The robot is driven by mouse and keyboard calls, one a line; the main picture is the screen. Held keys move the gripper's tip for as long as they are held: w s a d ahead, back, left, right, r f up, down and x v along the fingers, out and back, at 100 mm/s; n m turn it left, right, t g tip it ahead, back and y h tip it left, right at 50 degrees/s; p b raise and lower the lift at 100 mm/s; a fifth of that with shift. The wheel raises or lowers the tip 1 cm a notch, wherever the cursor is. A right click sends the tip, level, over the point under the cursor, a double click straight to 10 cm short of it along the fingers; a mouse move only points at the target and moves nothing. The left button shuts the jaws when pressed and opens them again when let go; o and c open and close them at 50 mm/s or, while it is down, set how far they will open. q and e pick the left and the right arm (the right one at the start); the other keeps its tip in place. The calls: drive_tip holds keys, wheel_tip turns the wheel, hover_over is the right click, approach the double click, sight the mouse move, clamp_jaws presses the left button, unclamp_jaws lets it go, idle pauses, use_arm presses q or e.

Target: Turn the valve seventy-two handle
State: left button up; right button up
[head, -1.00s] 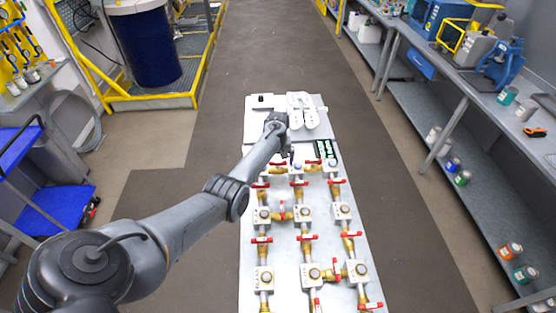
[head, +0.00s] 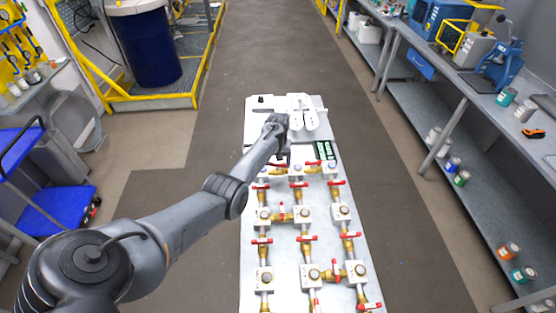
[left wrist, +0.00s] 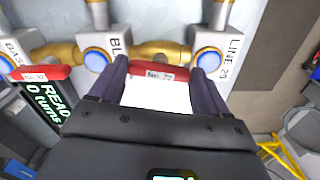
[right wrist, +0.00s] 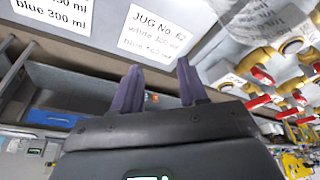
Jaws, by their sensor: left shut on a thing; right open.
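A red valve handle (left wrist: 155,69) with a small white label shows in the left wrist view, in front of a brass valve (left wrist: 160,52) between two white blocks. Its label is too small to read surely. My left gripper (left wrist: 160,85) has one finger on each side of this handle and is shut on it. In the head view my left gripper (head: 281,155) is at the far row of the valve board, and it hides the handle there. My right gripper (right wrist: 160,88) is open and empty in the right wrist view; the head view does not show it.
The board (head: 283,240) carries several other red-handled valves close together. A dark display (left wrist: 48,100) reads "READY" and "0 turns". White jugs (head: 301,112) stand behind the valves. Labelled cards, one "JUG No 62" (right wrist: 150,35), are near my right gripper.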

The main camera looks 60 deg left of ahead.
use_arm(q)
drive_tip(key=m+p, duration=0.1)
drive_tip(key=m, duration=0.2)
drive_tip(key=shift+r+m, duration=0.1)
drive_tip(key=shift+m, duration=0.2)
drive_tip(key=m+p, duration=0.1)
drive_tip(key=m, duration=0.2)
drive_tip(key=shift+m, duration=0.3)
drive_tip(key=m, duration=0.3)
drive_tip(key=shift+m, duration=0.4)
drive_tip(key=m+b, duration=0.1)
drive_tip(key=m, duration=0.3)
drive_tip(key=shift+m, duration=0.4)
drive_tip(key=o, duration=1)
